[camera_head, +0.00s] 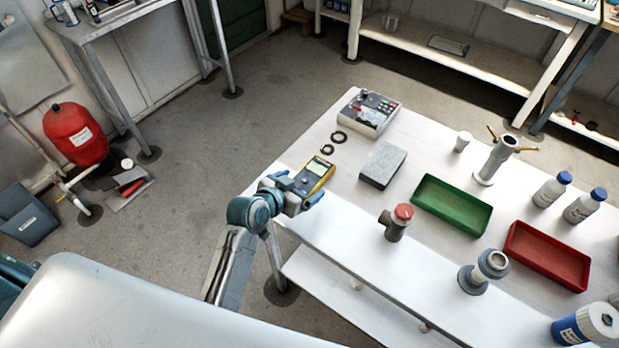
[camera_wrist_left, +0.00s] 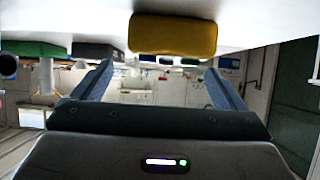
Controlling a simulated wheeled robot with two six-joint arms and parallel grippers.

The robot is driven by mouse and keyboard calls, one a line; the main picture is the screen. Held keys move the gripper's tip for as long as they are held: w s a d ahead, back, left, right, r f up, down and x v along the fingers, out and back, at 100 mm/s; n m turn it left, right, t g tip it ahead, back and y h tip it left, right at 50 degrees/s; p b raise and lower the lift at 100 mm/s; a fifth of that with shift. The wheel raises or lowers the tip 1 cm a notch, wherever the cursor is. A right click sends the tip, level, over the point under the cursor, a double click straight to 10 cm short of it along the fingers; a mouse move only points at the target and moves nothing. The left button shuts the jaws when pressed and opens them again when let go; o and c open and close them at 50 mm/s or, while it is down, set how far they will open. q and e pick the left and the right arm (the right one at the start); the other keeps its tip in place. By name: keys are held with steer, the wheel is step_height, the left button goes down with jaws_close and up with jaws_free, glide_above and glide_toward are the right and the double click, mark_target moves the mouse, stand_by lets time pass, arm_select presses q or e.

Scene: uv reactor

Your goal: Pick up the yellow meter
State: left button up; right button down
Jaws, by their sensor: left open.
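The yellow meter (camera_head: 316,176) lies on the white table near its left edge, its dark face and small screen up. My left gripper (camera_head: 299,194) is at that edge, right beside the meter's near end. In the left wrist view, which looks upside down, the meter (camera_wrist_left: 173,35) shows as a yellow block at the top. The two blue fingers of the left gripper (camera_wrist_left: 158,74) stand wide apart with nothing between them, and the meter appears ahead of them. Whether a finger touches the meter cannot be told. My right gripper is not in view.
On the white table (camera_head: 345,225), black rings (camera_head: 338,137), a control box (camera_head: 369,112) and a grey block (camera_head: 383,165) lie beyond the meter. A green tray (camera_head: 451,206), a red-capped pipe fitting (camera_head: 396,222) and a red tray (camera_head: 547,256) stand to the right. The near-left tabletop is clear.

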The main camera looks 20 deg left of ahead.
mark_target(303, 182)
arm_select(q)
steer(key=shift+w+f+p, duration=0.15)
steer(key=shift+w+p, duration=0.15)
steer(key=shift+w, duration=0.1)
steer(key=x, duration=0.2)
steer(key=p+x, duration=0.1)
steer(key=shift+a+f, duration=0.2)
steer(key=shift+a, duration=0.05)
steer(key=shift+w+d+f, duration=0.15)
steer(key=shift+w+f, duration=0.1)
steer(key=shift+w, duration=0.15)
steer(key=shift+c, duration=1.3)
steer(key=c, duration=1)
steer(key=shift+o, duration=0.2)
steer(key=shift+r, duration=0.15)
